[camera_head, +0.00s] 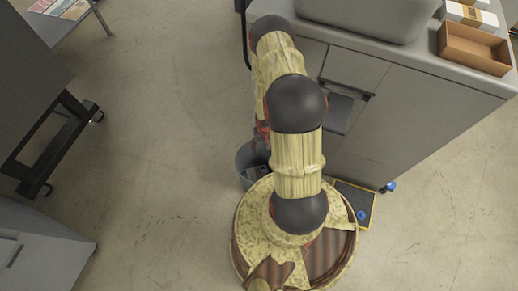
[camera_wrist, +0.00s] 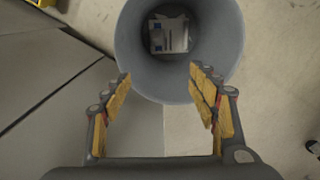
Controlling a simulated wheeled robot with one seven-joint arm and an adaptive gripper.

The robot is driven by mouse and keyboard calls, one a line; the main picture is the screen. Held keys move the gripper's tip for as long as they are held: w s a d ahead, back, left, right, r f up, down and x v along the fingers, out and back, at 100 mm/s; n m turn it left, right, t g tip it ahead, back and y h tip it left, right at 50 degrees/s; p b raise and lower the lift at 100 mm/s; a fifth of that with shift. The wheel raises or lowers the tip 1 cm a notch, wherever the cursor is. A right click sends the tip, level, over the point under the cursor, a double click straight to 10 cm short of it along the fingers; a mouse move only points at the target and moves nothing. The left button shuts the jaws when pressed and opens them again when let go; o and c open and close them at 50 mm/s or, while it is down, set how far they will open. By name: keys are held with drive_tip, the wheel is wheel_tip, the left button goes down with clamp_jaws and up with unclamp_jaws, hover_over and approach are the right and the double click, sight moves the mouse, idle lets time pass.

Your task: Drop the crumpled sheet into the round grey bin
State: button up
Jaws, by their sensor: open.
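The round grey bin (camera_wrist: 218,45) is in the upper middle of the wrist view, its open top facing the camera. In the head view the bin (camera_head: 243,160) is partly hidden behind my arm. A pale grey-white piece with blue and dark marks (camera_wrist: 170,35) lies on the bin's floor; I cannot tell whether it is the crumpled sheet. No other sheet shows. My gripper (camera_wrist: 160,75) is open with nothing between its fingers, its fingertips overlapping the bin's near part in the wrist view. In the head view my arm mostly hides the gripper.
A grey cabinet (camera_head: 400,115) stands right of the bin, with a brown open box (camera_head: 474,48) on top. A yellow-edged dark panel (camera_head: 355,203) is at its foot. Dark wheeled furniture (camera_head: 45,145) stands at the left. The floor (camera_head: 155,150) between is clear.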

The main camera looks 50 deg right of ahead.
wheel_tip(320, 180, up, 12)
idle(0.9)
idle(0.6)
